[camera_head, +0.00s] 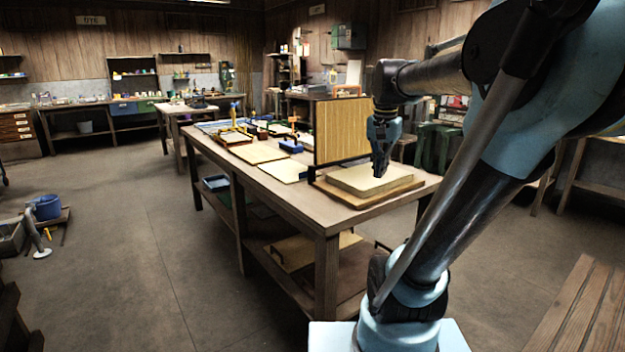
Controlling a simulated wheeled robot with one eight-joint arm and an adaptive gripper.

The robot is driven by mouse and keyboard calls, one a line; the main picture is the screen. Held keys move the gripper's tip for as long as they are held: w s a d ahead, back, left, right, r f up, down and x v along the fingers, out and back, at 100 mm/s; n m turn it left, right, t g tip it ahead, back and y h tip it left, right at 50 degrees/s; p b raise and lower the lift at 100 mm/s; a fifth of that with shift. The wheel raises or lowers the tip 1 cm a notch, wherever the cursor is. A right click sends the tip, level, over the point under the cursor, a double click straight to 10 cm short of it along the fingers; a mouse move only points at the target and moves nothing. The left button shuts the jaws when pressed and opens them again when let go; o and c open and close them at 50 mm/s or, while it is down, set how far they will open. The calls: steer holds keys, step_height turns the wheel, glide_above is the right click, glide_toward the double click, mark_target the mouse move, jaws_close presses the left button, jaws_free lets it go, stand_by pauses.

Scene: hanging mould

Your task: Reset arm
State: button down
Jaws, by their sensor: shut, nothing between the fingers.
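My gripper (379,172) hangs pointing down at the end of my blue and black arm, on the right side of the view. It is shut and empty. Its tips are just above or against a thick pale slab (362,182); I cannot tell if they touch. The slab lies on a wider brown board (345,196) at the near end of the long wooden table (310,212). An upright yellowish ribbed panel (341,128) in a dark frame stands just behind and left of the slab.
Pale flat sheets (283,171) and a small blue item (291,146) lie farther along the table. A lower shelf (290,270) holds boards. A slatted wooden bench (580,315) is at bottom right. A blue bucket (47,207) stands at left. The floor at left is mostly clear.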

steer(key=s+f+n, duration=0.3)
steer(key=s+f, duration=0.4)
steer(key=f, duration=0.3)
steer(key=s+f+n, duration=0.3)
steer(key=s+f, duration=0.5)
steer(key=f, duration=0.2)
steer(key=shift+a+f+n+t, duration=0.15)
steer(key=shift+a+n+t, duration=0.15)
steer(key=shift+a, duration=0.05)
steer(key=shift+w+f, duration=0.2)
steer(key=shift+w, duration=0.25)
